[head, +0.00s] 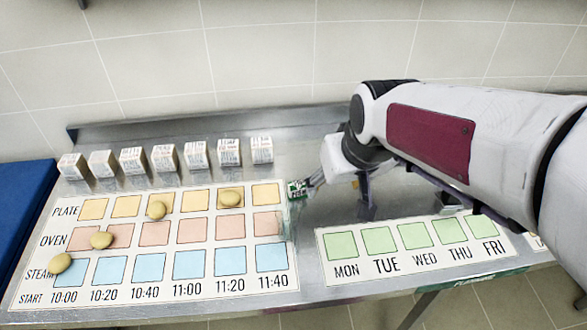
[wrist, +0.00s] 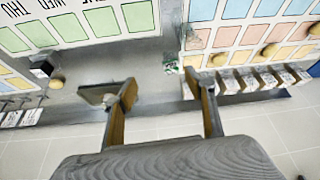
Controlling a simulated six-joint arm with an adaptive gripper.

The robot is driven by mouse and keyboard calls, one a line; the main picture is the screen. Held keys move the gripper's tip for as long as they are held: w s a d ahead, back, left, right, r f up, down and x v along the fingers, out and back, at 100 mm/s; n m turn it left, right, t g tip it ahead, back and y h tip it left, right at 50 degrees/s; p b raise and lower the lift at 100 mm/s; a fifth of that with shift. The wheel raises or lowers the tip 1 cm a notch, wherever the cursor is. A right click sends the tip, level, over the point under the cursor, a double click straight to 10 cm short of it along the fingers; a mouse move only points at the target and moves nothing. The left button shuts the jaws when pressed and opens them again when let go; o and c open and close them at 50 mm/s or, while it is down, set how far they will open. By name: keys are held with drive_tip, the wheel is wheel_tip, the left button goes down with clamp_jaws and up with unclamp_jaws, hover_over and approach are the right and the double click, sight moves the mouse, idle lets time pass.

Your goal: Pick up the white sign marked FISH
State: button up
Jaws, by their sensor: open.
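I cannot read the word FISH on anything in either view. Several small white printed blocks (head: 163,158) stand in a row at the back of the counter in the head view, their lettering too small to read. They also show at the right of the wrist view (wrist: 268,80). White cards (wrist: 32,117) lie at the wrist view's left edge, also unreadable. My gripper (head: 335,192) is open over the counter right of the row. In the wrist view its two fingers (wrist: 168,92) are apart, with bare metal and a small green-and-white item (wrist: 171,66) beyond them.
A board of yellow, pink and blue squares (head: 150,290) has several round tan pieces on it. A weekday board (head: 332,270) with green squares lies at the right. A dark flat piece (wrist: 98,95) is beside the left finger.

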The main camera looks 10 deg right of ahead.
drive_tip(key=w+a+f, duration=0.2)
drive_tip(key=w+f, duration=0.3)
drive_tip(key=w, duration=0.2)
drive_tip(key=n, duration=0.1)
hover_over(298, 184)
drive_tip(key=s, duration=0.3)
wheel_tip(298, 184, down, 7)
drive_tip(key=shift+d+g, duration=0.15)
drive_tip(key=shift+g, duration=0.15)
drive_tip(key=shift+x, duration=1.25)
drive_tip(key=shift+w+f, duration=0.1)
drive_tip(key=shift+f, duration=0.05)
drive_tip(key=shift+w+x, duration=0.2)
drive_tip(key=shift+x, duration=2.25)
drive_tip(key=c, duration=1.2)
